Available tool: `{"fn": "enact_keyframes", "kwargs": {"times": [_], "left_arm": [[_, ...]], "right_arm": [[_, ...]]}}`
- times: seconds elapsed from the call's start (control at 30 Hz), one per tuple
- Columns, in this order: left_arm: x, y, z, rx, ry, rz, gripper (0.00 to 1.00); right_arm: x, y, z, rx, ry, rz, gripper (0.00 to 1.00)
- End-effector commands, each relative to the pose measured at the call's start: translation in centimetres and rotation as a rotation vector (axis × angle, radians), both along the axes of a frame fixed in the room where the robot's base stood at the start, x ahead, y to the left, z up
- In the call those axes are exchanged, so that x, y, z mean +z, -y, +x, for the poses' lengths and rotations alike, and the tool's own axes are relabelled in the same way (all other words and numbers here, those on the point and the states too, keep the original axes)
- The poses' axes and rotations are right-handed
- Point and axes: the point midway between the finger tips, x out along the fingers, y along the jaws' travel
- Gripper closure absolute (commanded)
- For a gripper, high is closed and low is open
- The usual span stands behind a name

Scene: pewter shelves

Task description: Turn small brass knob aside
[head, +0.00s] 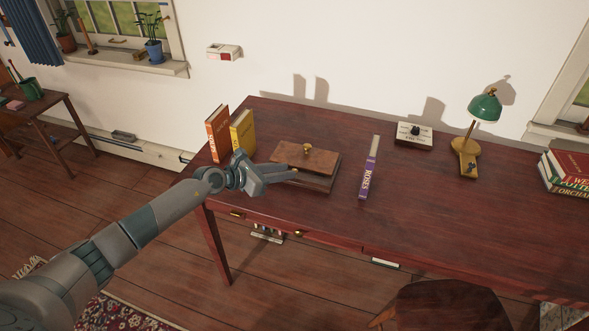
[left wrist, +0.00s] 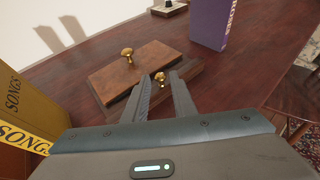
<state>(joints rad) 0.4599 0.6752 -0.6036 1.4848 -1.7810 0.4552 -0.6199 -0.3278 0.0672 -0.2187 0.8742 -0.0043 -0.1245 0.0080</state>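A wooden box with a lighter brown lid (head: 325,160) sits on the desk; it also shows in the left wrist view (left wrist: 115,75). A larger brass knob (head: 307,148) stands on the lid, seen too in the left wrist view (left wrist: 127,53). A small brass knob (left wrist: 160,77) is on the darker front part of the box. I cannot make it out in the head view. My left gripper (head: 294,173) is at the box's front left; its fingers are open, with the small knob showing between their tips (left wrist: 160,76). Contact cannot be told. My right gripper is out of view.
An orange book (head: 217,134) and a yellow book (head: 243,132) stand left of the box, close to my left gripper. A purple book (head: 369,173) stands to its right. Farther right are a switch box (head: 413,136) and a green lamp (head: 485,107). The front right desktop is clear.

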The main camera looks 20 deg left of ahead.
Motion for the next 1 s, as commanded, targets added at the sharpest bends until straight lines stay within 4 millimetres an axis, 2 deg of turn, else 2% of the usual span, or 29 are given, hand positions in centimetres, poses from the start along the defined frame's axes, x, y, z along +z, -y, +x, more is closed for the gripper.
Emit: {"fn": "enact_keyframes", "kwargs": {"times": [0.1,0.3,0.73,0.77,0.8,0.87,1.0], "left_arm": [[-0.7,1.2,1.5,0.0,-0.001,-0.003,0.76],[-1.6,2.4,3.1,0.0,-0.001,-0.001,0.76],[-1.9,2.8,3.6,0.0,-0.001,0.001,0.76],[-1.9,2.8,3.6,0.0,-0.001,0.001,0.78],[-1.9,2.8,3.6,0.0,-0.001,0.001,0.88],[-1.9,2.8,3.6,0.0,-0.001,0.001,1.0],[-1.9,2.7,3.6,0.0,-0.001,0.001,1.0]], "right_arm": [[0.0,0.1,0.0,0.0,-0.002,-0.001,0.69],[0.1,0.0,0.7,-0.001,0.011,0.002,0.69],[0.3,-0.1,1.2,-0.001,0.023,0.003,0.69],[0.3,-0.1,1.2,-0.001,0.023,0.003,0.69],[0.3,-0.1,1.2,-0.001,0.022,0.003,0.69],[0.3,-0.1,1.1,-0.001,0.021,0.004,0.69],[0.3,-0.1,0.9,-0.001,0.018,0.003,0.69]]}}
